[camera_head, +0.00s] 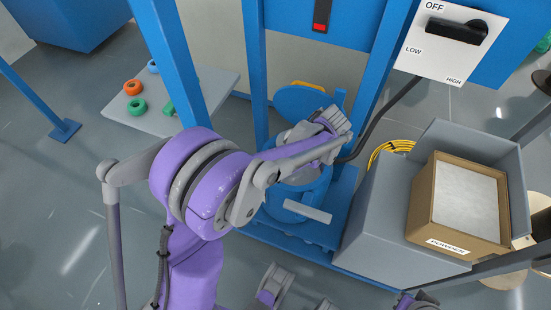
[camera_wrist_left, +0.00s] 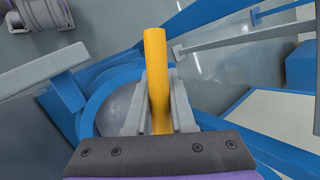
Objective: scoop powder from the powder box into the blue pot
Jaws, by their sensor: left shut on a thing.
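The blue pot (camera_head: 318,190) stands open on the blue frame's base, partly covered by my left arm. Its blue round rim (camera_wrist_left: 88,112) and grey inside show in the left wrist view. My left gripper (camera_head: 338,122) is above the far side of the pot. In the left wrist view its fingers (camera_wrist_left: 157,115) are shut on a yellow handle (camera_wrist_left: 156,75). The tool's working end is hidden, so I cannot tell whether it holds powder. The powder box (camera_head: 422,210) is an open cardboard box, with pale grey powder (camera_head: 468,198) inside.
A blue round lid (camera_head: 300,100) stands raised behind the pot. Blue posts (camera_head: 252,60) flank it. The powder box sits in a grey bin (camera_head: 378,215) to the right. A switch panel (camera_head: 450,45) is above. A table (camera_head: 215,88) with coloured rings stands left.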

